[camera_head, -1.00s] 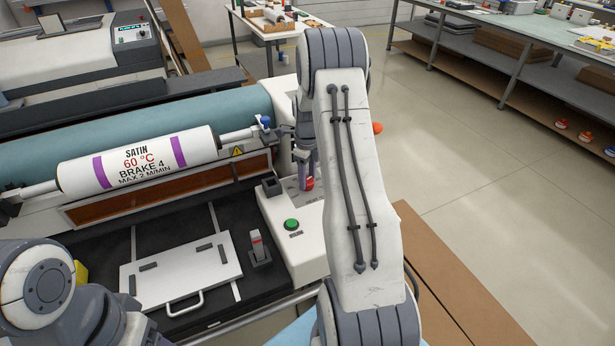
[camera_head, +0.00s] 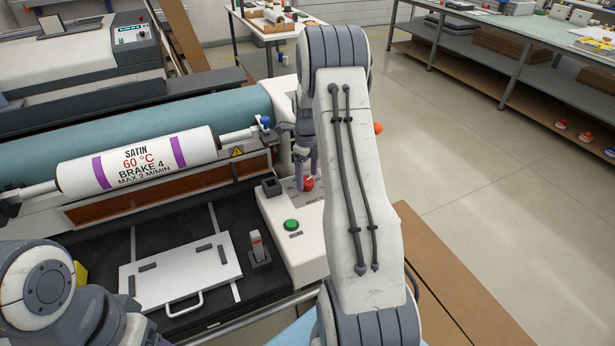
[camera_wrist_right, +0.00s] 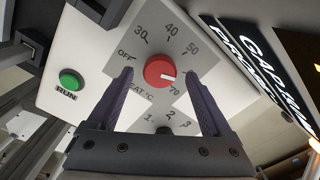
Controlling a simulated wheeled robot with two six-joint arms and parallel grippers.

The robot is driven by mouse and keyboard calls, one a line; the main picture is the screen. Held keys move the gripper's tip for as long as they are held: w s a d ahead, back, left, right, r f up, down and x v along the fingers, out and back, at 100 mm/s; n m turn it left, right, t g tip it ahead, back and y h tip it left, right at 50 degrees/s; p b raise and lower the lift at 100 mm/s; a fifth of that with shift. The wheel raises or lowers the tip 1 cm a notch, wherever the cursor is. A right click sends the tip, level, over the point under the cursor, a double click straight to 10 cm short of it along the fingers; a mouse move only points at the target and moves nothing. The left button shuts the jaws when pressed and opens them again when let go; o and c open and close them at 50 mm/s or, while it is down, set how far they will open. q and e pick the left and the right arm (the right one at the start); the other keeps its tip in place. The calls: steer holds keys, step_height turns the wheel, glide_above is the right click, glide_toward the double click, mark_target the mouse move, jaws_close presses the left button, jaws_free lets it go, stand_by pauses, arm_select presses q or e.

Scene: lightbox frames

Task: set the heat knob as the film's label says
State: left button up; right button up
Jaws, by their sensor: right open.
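The film roll (camera_head: 139,164) carries a label reading "SATIN, 60 °C, BRAKE 4, MAX 2 M/MIN". The red heat knob (camera_wrist_right: 160,71) sits on a grey dial plate; its white mark points right and slightly down, towards the gap between 50 and 70, where 60 is hidden by a finger. My right gripper (camera_wrist_right: 158,74) is open, its fingers on either side of the knob with gaps visible. In the head view the knob (camera_head: 308,184) shows just below the right gripper (camera_head: 306,172). My left arm shows at lower left; its gripper is out of view.
A green RUN button (camera_wrist_right: 70,78) lies beside the dial. A second dial (camera_wrist_right: 163,128) numbered from 1 is partly covered by my gripper. A white plate with a handle (camera_head: 181,271) lies on the black bed. A blue-capped part (camera_head: 265,122) holds the roll's right end.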

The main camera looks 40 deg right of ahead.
mark_target(307, 180)
step_height(307, 180, up, 10)
steer(key=b, duration=0.1)
steer(key=shift+f+b, duration=0.15)
steer(key=shift+b, duration=0.2)
